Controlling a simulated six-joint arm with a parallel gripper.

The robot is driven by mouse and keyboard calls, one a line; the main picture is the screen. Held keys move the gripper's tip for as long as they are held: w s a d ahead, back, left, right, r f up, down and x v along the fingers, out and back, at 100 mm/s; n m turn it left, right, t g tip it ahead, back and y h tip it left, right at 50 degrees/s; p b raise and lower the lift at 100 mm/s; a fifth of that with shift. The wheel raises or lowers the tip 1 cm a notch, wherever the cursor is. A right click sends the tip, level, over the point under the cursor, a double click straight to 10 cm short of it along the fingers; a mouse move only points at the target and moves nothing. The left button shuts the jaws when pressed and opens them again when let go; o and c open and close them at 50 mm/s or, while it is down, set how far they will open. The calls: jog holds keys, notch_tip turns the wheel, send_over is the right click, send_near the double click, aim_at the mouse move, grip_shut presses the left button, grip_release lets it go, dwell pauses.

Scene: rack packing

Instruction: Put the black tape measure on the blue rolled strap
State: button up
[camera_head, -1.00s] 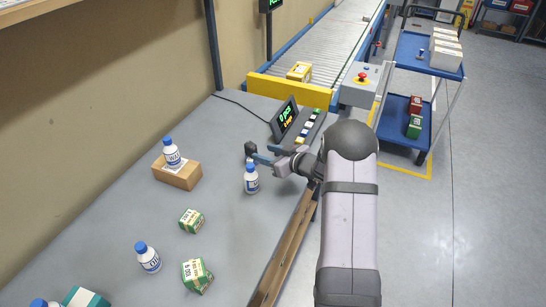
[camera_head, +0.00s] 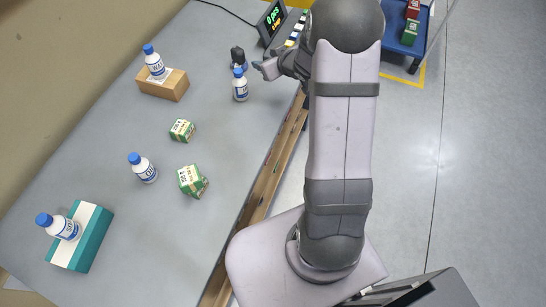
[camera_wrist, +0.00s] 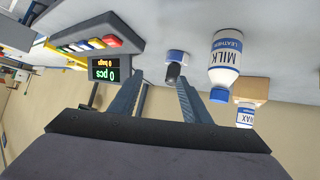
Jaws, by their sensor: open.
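The black tape measure (camera_head: 237,52) is near the table's far right edge, by the display. In the wrist view it is a small dark block (camera_wrist: 173,72), seen upside down. A small blue round thing, seemingly the blue rolled strap (camera_wrist: 177,56), is right against it, and the tape measure appears to rest on top of it. In the head view the strap is mostly hidden. My gripper (camera_head: 258,66) is just right of the tape measure, apart from it. In the wrist view its fingers (camera_wrist: 160,80) are spread with nothing between them.
A white, blue-capped bottle (camera_head: 240,85) stands close in front of my gripper. The display (camera_head: 272,18) is behind. A bottle stands on a cardboard box (camera_head: 172,86); another is on a teal box (camera_head: 95,240). Green-white cartons (camera_head: 192,181) and a bottle (camera_head: 145,168) stand mid-table.

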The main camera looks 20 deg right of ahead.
jog(key=s+a+m+g, duration=0.1)
jog(key=s+a+g, duration=0.2)
jog(key=s, duration=0.8)
jog(key=s+a+g, duration=0.4)
jog(key=s+a, duration=0.1)
jog(key=s, duration=0.6)
jog(key=s+a+m+g+h, duration=0.1)
jog(key=s+a+g, duration=0.3)
jog(key=s, duration=0.7)
jog(key=shift+s+a+f+m, duration=0.15)
jog(key=shift+s+f+m, duration=0.15)
jog(key=shift+f, duration=0.15)
notch_tip(320, 180, up, 3)
jog(key=p, duration=0.3)
